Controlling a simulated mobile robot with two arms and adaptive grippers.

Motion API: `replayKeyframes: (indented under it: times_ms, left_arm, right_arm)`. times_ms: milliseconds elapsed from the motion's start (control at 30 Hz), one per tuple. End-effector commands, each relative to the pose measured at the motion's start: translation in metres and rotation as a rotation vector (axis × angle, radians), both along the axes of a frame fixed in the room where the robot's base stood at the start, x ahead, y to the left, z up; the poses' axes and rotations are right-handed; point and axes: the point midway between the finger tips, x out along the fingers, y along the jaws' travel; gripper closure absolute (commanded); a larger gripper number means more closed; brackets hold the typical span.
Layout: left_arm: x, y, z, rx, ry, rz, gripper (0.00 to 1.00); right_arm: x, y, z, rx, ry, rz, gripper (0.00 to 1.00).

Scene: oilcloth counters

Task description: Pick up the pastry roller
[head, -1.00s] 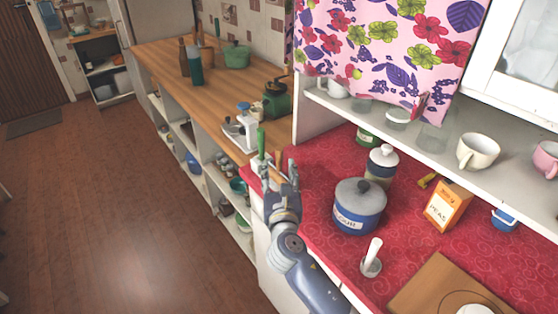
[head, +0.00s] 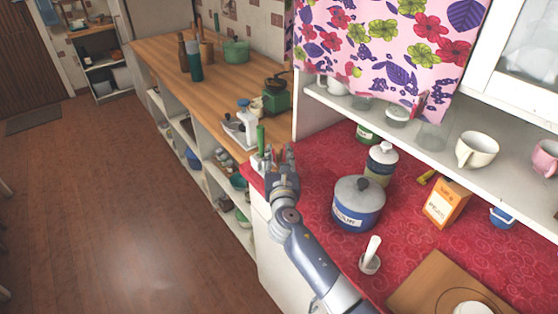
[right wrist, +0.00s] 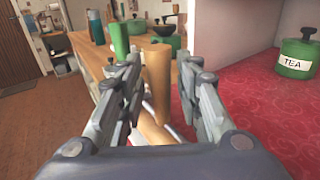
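In the right wrist view a plain wooden cylinder, which looks like the pastry roller (right wrist: 156,82), stands upright between and just beyond my right gripper's fingers. A green, handle-like cylinder (right wrist: 119,40) stands close to its left. That green piece also shows in the head view (head: 261,138) at the red counter's far left corner; I cannot tell whether it belongs to the roller. My right gripper (head: 276,154) is at that corner, its fingers apart, also in the right wrist view (right wrist: 158,88). A gap shows right of the wood; contact on the left is unclear. My left gripper is not in view.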

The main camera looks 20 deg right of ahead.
Motion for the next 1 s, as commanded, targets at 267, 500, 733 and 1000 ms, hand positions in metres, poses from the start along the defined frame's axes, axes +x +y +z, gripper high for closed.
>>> replayKeyframes:
  times_ms: [267, 500, 733, 1000]
  left_arm:
    - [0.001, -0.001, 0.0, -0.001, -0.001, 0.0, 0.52]
    - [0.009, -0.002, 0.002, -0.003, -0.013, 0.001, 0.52]
    - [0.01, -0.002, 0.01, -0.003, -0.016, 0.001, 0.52]
    - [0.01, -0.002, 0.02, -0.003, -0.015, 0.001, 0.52]
  right_arm:
    - [0.0, 0.0, 0.001, 0.0, -0.001, 0.0, 1.0]
    - [0.0, 0.0, 0.003, 0.0, -0.001, 0.0, 1.0]
    - [0.0, -0.001, 0.028, 0.0, -0.005, -0.001, 1.0]
    - [0.0, -0.001, 0.082, -0.001, -0.008, 0.0, 1.0]
